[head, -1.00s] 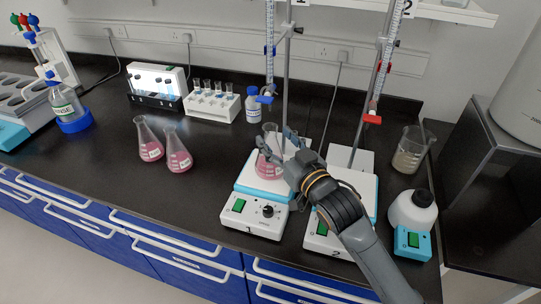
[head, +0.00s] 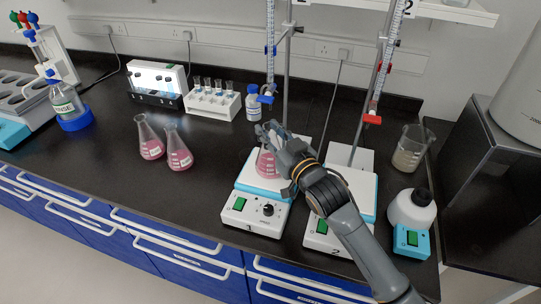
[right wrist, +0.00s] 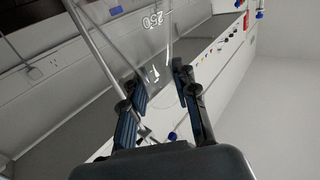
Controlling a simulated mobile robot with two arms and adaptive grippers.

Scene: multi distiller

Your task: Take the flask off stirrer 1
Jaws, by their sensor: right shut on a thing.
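Stirrer 1 (head: 251,214) is a white box with a pale blue top edge, a green display and a black knob. A conical glass flask with pink liquid (head: 267,166) is over its plate; I cannot tell whether its base touches. My right gripper (head: 272,132) is shut on the upper part of this flask and hides much of its neck. In the right wrist view the clear flask (right wrist: 152,48), with printed markings, is between the two dark fingers (right wrist: 160,84). My left gripper is not in view.
Stirrer 2 (head: 319,237) is just right of stirrer 1. A burette (head: 270,40) and stand rod (head: 287,75) rise close behind the gripper. Two pink flasks (head: 150,143) (head: 179,156) stand to the left. Bare black bench (head: 208,180) lies between them and stirrer 1.

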